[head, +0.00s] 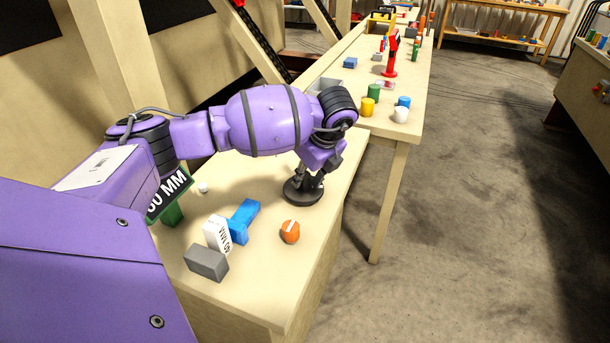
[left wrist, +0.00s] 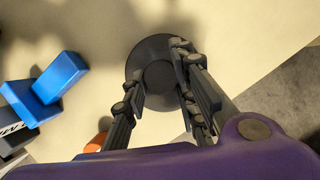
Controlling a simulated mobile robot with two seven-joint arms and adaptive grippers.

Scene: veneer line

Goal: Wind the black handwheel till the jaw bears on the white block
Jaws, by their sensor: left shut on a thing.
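The black handwheel (head: 292,195) is a flat round disc on the near bench; it also shows in the left wrist view (left wrist: 152,48). My left gripper (head: 309,183) reaches down onto it from above, its fingers (left wrist: 158,76) shut around the raised middle. The white block (head: 217,236), with black lettering, stands between the blue jaw (head: 242,219) and a grey block (head: 206,262). The blue jaw is very close to the white block; I cannot tell whether they touch. My right gripper is not in view.
An orange knob (head: 290,232) with a white mark sits near the bench's front edge. A black sign (head: 169,194) reading "MM" is partly hidden by my arm. A small white ball (head: 203,187) lies behind. Cups and a red stand (head: 391,55) are on the farther bench.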

